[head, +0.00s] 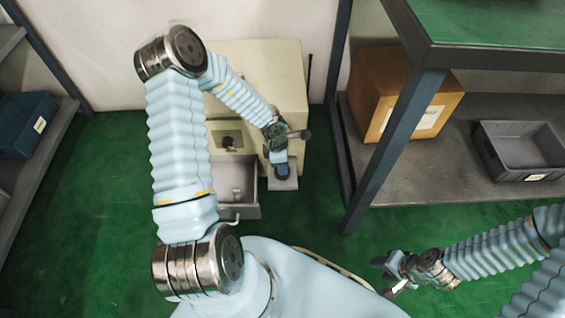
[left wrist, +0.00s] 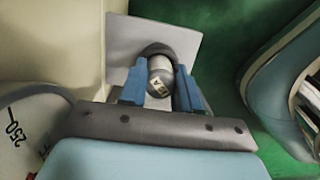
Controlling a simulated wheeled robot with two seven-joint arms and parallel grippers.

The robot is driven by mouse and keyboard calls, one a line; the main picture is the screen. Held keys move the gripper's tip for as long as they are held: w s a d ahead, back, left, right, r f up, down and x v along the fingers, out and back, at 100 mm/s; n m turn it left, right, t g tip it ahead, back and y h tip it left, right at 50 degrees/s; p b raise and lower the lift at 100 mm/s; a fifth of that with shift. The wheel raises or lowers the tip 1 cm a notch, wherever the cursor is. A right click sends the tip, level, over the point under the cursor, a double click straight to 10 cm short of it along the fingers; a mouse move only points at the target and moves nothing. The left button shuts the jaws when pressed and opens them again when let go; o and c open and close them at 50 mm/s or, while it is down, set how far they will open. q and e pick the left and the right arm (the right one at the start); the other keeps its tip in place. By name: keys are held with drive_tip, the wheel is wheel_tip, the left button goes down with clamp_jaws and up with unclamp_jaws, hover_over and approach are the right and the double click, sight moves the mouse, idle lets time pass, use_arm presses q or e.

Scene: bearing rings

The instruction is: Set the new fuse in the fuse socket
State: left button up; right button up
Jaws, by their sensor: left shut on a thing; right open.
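The new fuse (left wrist: 159,80), a pale cylinder with a grey end cap and a small printed label, is between the blue fingers of my left gripper (left wrist: 160,90) in the left wrist view. The gripper is shut on it. Just beyond the fuse is a dark rounded socket (left wrist: 157,48) on a grey square plate (left wrist: 128,35). I cannot tell how far the fuse sits in it. In the head view my left gripper (head: 282,170) is over the plate (head: 284,184) and hides the fuse. My right gripper (head: 388,272) is open and empty, low at the right.
A cream cabinet (head: 265,75) with a dark knob panel (head: 228,142) stands behind the plate. An open grey drawer (head: 240,212) holding a small pale object (head: 237,193) is left of the plate. A shelf with a cardboard box (head: 385,85) and grey bin (head: 520,150) is right.

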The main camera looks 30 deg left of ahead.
use_arm(q)
drive_tip(key=shift+f, duration=0.15)
drive_tip(key=o, duration=0.8)
drive_tip(key=shift+c, duration=0.2)
drive_tip(key=shift+r, duration=0.2)
wheel_tip(320, 180, up, 3)
drive_tip(key=p, duration=0.4)
drive_tip(key=shift+s+a+r+p, duration=0.1)
drive_tip(key=shift+a+p, duration=0.05)
drive_tip(key=shift+p, duration=0.2)
drive_tip(key=r+p, duration=0.1)
drive_tip(key=p, duration=0.1)
drive_tip(key=r+p, duration=0.4)
drive_tip(key=shift+s+a+p, duration=0.2)
drive_tip(key=shift+a+p, duration=0.15)
wheel_tip(320, 180, up, 2)
drive_tip(key=p, duration=0.3)
drive_tip(key=shift+s+a+r, duration=0.15)
